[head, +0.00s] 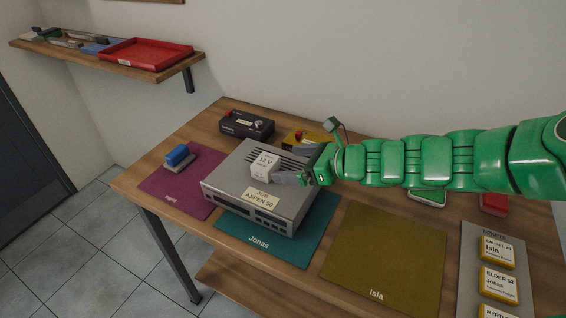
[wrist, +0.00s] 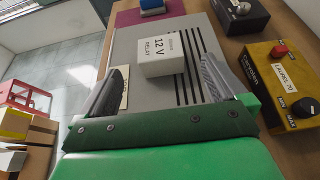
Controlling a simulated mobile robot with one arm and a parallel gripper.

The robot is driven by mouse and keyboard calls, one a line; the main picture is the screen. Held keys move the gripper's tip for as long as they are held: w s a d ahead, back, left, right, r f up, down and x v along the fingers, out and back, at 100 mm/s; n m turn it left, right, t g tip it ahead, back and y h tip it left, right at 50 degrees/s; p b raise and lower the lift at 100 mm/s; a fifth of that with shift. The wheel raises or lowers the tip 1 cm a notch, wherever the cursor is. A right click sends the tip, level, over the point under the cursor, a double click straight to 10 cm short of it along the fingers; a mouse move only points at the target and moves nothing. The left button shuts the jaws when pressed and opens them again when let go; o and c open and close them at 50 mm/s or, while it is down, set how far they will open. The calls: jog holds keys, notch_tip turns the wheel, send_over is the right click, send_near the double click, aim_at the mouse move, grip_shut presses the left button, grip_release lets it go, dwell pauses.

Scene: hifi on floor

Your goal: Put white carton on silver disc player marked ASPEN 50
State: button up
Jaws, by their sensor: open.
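The white carton (head: 264,166), marked 12 V RELAY, sits on top of the silver disc player (head: 240,191) labelled ASPEN 50. The player rests on the teal Jonas mat (head: 230,228). In the wrist view the carton (wrist: 161,54) stands on the grey slotted top (wrist: 135,88), just beyond the fingertips. My gripper (head: 290,165) is open, low over the player's top at the carton's right side in the head view. In the wrist view its fingers (wrist: 162,80) are spread wide with a gap between them, and the carton looks apart from both.
A black box (head: 246,124) and a yellow box (head: 305,139) with knobs stand behind the player. The olive Isla mat (head: 385,260) is bare. A ticket board (head: 470,270) lies at right.

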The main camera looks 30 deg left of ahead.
jog(key=shift+v, duration=1.8)
